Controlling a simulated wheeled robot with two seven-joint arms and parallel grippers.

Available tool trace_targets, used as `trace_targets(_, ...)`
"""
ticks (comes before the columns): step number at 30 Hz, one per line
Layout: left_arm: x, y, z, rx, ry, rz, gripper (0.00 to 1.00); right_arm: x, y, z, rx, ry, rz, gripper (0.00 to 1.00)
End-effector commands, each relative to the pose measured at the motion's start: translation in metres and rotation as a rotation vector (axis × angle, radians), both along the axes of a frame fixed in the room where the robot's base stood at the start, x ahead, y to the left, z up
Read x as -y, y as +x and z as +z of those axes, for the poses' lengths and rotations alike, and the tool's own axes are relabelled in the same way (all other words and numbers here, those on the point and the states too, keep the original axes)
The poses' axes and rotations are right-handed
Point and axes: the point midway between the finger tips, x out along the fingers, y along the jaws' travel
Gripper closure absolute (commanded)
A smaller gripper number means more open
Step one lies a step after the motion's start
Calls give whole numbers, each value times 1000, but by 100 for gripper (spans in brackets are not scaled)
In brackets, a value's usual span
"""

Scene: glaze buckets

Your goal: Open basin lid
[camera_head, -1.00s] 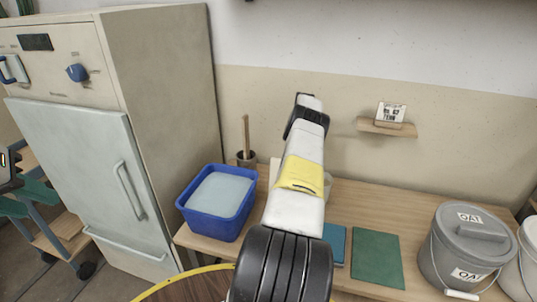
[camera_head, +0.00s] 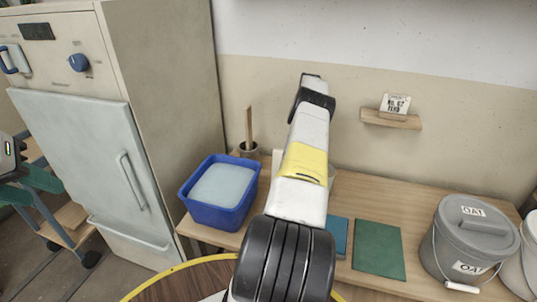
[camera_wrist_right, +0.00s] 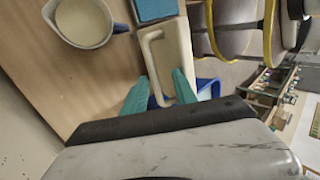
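The blue basin (camera_head: 216,215) stands on the left end of the table in the head view, uncovered, with a pale blue surface inside. In the right wrist view, a beige lid (camera_wrist_right: 180,45) with a loop handle (camera_wrist_right: 147,58) lies between the blue tile and part of the basin (camera_wrist_right: 208,90). My right gripper (camera_wrist_right: 162,76) has its teal fingers apart, one on either side of the handle. My right arm hides this gripper and most of the lid's area in the head view. My left gripper (camera_head: 10,152) shows only partly at the left edge, fingertips unclear.
A bowl (camera_wrist_right: 85,22) stands beside the lid. Blue (camera_head: 337,238) and green (camera_head: 378,250) tiles lie on the table (camera_head: 415,215). A lidded grey bucket (camera_head: 470,240) stands at right. A pot with a wooden handle (camera_head: 249,148) is behind the basin; a tall cabinet (camera_head: 165,90) is left.

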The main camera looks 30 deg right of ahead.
Motion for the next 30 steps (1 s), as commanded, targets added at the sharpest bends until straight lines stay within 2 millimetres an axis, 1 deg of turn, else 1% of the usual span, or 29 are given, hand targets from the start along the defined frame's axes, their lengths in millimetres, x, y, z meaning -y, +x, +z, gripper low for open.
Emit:
trace_targets(8,0,0,0,0,0,0,64,-15,-15,2,-3,2,2,66)
trace_targets(14,0,0,0,0,0,0,64,-30,-31,4,-3,2,1,66)
trace_targets(20,0,0,0,0,0,0,64,-50,-51,6,-3,2,1,66)
trace_targets(30,0,0,0,0,0,0,64,-90,-91,11,-2,1,1,66)
